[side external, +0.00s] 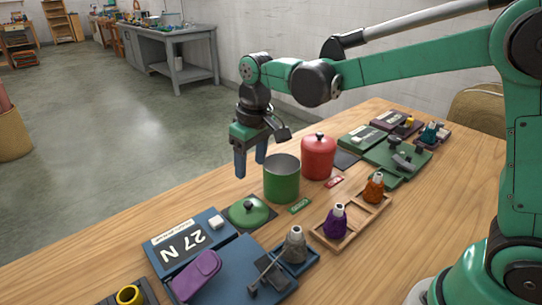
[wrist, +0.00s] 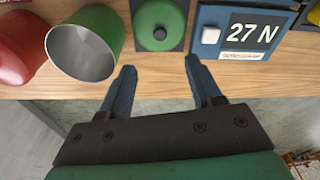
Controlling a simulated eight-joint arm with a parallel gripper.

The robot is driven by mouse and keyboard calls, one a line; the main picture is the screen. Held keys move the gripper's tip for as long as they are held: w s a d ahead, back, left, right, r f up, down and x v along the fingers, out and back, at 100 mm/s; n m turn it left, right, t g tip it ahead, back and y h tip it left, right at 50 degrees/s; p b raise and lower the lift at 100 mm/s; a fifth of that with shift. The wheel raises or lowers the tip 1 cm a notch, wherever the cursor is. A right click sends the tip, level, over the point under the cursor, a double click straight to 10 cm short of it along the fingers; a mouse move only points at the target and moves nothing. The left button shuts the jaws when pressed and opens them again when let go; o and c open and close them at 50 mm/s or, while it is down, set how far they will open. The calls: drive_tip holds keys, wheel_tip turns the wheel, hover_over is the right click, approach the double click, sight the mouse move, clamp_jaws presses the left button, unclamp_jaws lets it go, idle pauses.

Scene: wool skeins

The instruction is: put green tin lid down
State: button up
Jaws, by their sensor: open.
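The green tin lid (side external: 248,210) lies flat on a dark square mat (side external: 266,225), its black knob up. It also shows in the wrist view (wrist: 160,22), at the top middle. The open green tin (side external: 282,182) stands beside it, empty inside as far as the wrist view (wrist: 85,45) shows. My gripper (side external: 250,170) is open and empty, raised above the table's far edge behind the green tin. In the wrist view my gripper's blue fingers (wrist: 158,75) are spread apart, pointing toward the lid but clear of it.
A red tin (side external: 318,157) with its lid on stands next to the green tin. A blue box reading 27 N (side external: 190,243) is beside the lid. A wooden tray (side external: 350,222) holds purple (side external: 335,220) and orange (side external: 373,188) skeins. A purple object (side external: 197,276) lies at the front.

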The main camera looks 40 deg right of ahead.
drive_tip(key=s+d+r+m+t, duration=0.1)
drive_tip(key=s+d+t, duration=0.1)
drive_tip(key=s, duration=0.4)
drive_tip(key=s+d+m+t, duration=0.1)
drive_tip(key=s+d+t, duration=0.2)
drive_tip(key=s, duration=0.3)
drive_tip(key=shift+d+r+t, duration=0.35)
drive_tip(key=shift+r+t, duration=0.05)
